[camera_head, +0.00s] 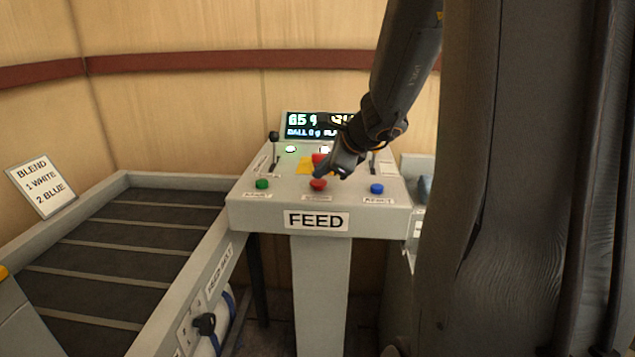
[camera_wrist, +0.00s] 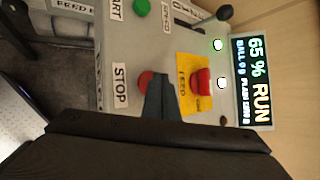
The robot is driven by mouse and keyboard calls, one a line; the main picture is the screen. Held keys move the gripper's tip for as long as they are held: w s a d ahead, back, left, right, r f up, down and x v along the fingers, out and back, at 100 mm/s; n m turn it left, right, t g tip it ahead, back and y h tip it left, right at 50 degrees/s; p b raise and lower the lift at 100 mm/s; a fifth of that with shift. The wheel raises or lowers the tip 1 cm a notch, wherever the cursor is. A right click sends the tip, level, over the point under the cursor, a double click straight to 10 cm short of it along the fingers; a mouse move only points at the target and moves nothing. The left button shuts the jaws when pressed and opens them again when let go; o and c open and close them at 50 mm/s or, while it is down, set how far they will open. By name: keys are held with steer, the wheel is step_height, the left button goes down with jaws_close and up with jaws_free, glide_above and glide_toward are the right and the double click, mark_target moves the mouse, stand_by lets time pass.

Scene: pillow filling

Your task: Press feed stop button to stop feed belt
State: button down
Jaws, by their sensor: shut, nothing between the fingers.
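The FEED console (camera_head: 255,212) is a grey box on a post. Its red stop button (camera_head: 318,184) sits mid-front between a green button (camera_head: 262,184) and a blue one (camera_head: 376,188). In the wrist view the red button (camera_wrist: 146,80) is beside a STOP label (camera_wrist: 120,85), partly covered by my fingers. My gripper (camera_head: 322,174) is shut and empty, with its tips just above and behind the button. In the wrist view my gripper (camera_wrist: 160,84) overlaps the button's edge; I cannot tell whether it touches. The display (camera_wrist: 255,80) reads 65 % RUN.
A larger red button (camera_wrist: 201,82) on a yellow plate (camera_head: 303,166) is close behind my fingertips. A black-knobbed lever (camera_head: 274,137) stands at the console's left. The feed belt (camera_head: 120,245) runs along the left. A blend sign (camera_head: 42,185) stands at its far-left edge.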

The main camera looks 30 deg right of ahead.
mark_target(322, 183)
steer(key=shift+f+b, duration=0.45)
stand_by(0.5)
steer(key=shift+r, duration=0.1)
steer(key=shift+r+p, duration=0.8)
steer(key=shift+r, duration=0.05)
step_height(322, 183, up, 5)
steer(key=p, duration=0.4)
steer(key=shift+p, duration=0.3)
stand_by(0.6)
